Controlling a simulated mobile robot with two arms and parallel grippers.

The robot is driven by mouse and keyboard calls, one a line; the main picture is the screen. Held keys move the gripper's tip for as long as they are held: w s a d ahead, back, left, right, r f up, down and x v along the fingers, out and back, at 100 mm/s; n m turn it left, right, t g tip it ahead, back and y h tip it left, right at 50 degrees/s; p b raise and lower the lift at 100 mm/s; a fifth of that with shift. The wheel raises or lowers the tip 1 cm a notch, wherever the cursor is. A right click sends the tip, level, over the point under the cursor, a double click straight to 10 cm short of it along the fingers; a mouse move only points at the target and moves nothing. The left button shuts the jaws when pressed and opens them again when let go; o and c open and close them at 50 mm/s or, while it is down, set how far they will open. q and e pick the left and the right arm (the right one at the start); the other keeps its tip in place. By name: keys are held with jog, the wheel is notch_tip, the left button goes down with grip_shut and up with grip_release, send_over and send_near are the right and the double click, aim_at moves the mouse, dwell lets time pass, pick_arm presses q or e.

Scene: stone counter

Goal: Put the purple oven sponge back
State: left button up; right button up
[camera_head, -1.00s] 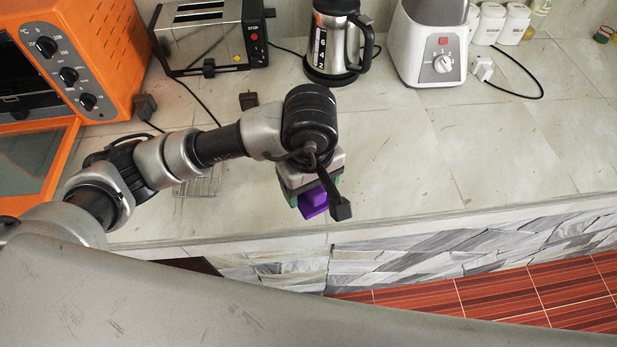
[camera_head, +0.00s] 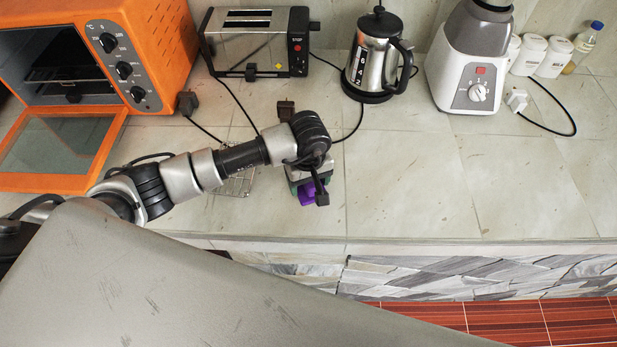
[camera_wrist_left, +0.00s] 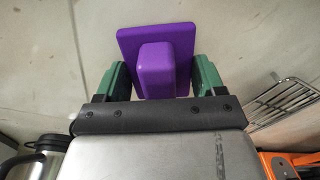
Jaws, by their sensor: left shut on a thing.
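The purple oven sponge (camera_head: 308,193) is a purple block with a flat square base, held in my left gripper (camera_head: 309,190). In the left wrist view the sponge (camera_wrist_left: 157,68) sits between the two green fingers of the gripper (camera_wrist_left: 158,82), which close on its raised block from both sides. In the head view the wrist hides most of the sponge, above the counter near its front edge. The orange oven (camera_head: 143,50) stands at the left with its door (camera_head: 58,146) lowered open. A wire rack (camera_head: 237,184) lies beside the left forearm, partly covered by it. My right gripper does not show.
A toaster (camera_head: 254,42), a kettle (camera_head: 375,62) and a blender (camera_head: 470,65) stand along the back. White jars (camera_head: 552,57) and a bottle (camera_head: 583,46) stand at the right. Black cords cross the counter. The counter (camera_head: 410,190) right of my gripper is clear.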

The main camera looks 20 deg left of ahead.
pick_arm(q)
jog(key=shift+f, duration=0.3)
jog(key=shift+f+b, duration=0.15)
jog(key=shift+b, duration=0.15)
jog(key=o, duration=0.9)
jog(key=shift+r, duration=0.35)
notch_tip(320, 180, up, 11)
jog(key=b, duration=0.2)
jog(key=shift+f+b, duration=0.2)
jog(key=shift+b, duration=0.1)
jog(key=shift+r, duration=0.55)
